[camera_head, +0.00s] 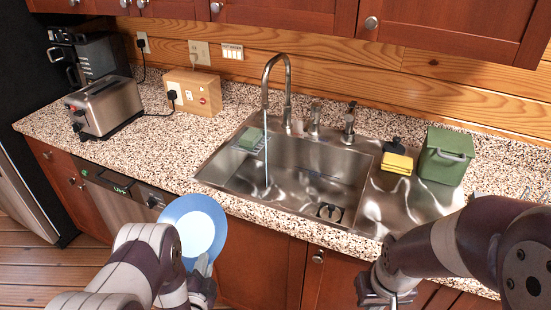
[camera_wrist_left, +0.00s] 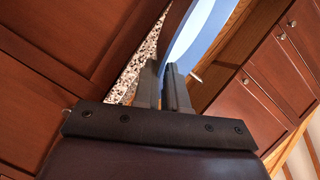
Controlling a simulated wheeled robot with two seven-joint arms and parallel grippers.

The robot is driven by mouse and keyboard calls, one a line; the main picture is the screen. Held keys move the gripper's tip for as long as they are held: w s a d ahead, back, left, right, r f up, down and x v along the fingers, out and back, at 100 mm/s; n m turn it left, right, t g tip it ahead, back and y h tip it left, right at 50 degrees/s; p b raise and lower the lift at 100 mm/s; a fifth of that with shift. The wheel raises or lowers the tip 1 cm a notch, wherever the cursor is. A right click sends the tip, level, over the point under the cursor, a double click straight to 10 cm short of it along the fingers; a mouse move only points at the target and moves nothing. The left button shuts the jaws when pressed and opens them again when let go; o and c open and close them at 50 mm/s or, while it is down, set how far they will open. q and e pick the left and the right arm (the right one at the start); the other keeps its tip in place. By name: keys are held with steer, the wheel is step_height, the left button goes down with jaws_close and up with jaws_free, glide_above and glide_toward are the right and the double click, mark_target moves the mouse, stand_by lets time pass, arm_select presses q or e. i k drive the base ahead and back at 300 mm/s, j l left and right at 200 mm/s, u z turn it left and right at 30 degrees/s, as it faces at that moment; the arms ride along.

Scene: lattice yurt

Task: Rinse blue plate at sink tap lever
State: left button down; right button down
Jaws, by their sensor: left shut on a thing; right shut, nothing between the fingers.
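The blue plate (camera_head: 202,223), with a paler centre, is in front of the counter edge, left of the sink (camera_head: 300,180). My left gripper (camera_head: 204,264) is shut on its near rim; the plate also shows edge-on between the fingers (camera_wrist_left: 165,85) in the left wrist view (camera_wrist_left: 192,35). A tall curved tap (camera_head: 287,85) stands behind the basin, and a thin bluish water stream (camera_head: 266,150) falls from its spout into the basin. Two upright metal fittings stand right of it (camera_head: 314,118); I cannot tell which is the lever. My right gripper (camera_head: 388,298) is shut and empty before the counter.
A green sponge-like item (camera_head: 250,138) lies at the sink's left. A yellow sponge (camera_head: 397,163), a dark item and a green lidded bin (camera_head: 445,155) are at the right. A toaster (camera_head: 104,105) and socket box (camera_head: 192,92) stand left. The counter (camera_head: 165,160) between is clear.

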mark_target(308, 126)
steer(key=i+l+u, duration=0.1)
steer(key=u, duration=0.35)
steer(key=i+l+u, duration=0.15)
steer(key=u, duration=0.3)
steer(key=l+u, duration=0.2)
steer(key=u, duration=0.25)
steer(key=i+l, duration=0.05)
